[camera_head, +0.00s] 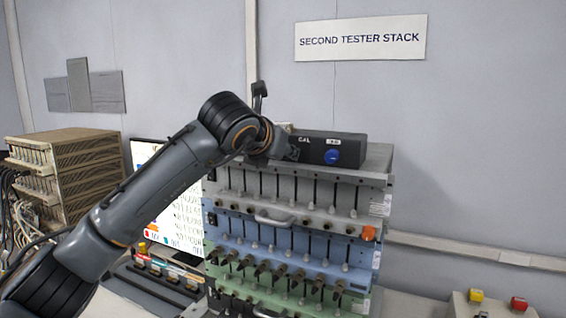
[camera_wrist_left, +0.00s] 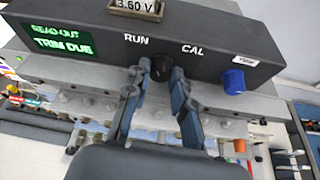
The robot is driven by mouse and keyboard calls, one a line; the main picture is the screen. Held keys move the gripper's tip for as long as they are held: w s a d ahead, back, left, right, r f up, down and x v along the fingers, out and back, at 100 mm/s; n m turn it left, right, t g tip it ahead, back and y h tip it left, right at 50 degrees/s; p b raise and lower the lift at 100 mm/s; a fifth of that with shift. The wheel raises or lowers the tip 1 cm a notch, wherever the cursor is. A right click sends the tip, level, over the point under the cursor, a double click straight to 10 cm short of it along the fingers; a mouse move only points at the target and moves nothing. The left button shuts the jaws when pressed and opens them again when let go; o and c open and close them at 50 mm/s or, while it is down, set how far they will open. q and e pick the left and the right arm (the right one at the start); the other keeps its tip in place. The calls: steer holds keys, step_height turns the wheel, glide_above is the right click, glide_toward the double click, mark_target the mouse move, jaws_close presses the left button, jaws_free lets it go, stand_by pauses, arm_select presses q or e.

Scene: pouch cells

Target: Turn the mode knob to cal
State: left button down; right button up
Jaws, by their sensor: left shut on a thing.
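The mode knob (camera_wrist_left: 160,68) is a small black knob on the front of a dark box (camera_wrist_left: 205,42), below and between the white words RUN and CAL in the left wrist view. My left gripper (camera_wrist_left: 157,76) has one finger on each side of it and is shut on it. Which word the knob points to I cannot tell. In the head view my left arm reaches to the dark box (camera_head: 350,149) on top of the tester stack, and the gripper and arm hide the knob. My right gripper is in neither view.
A blue knob (camera_wrist_left: 233,82) sits right of CAL under a small white label. A green-lit display (camera_wrist_left: 62,40) reads TRIM DUE, and a small readout (camera_wrist_left: 136,8) shows 3.60 V. Below the box, tester shelves (camera_head: 290,220) carry several cables and levers. A lit monitor (camera_head: 150,165) stands left.

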arm_select(q)
steer(key=shift+d+m+t+y+b, duration=0.1)
steer(key=shift+m+t+y+b, duration=0.3)
steer(key=shift+m+b, duration=0.65)
steer(key=c, duration=1.1)
jaws_free()
steer(key=shift+s, duration=0.1)
steer(key=v, duration=1.2)
steer(key=shift+d+r, duration=0.1)
steer(key=shift+d, duration=0.05)
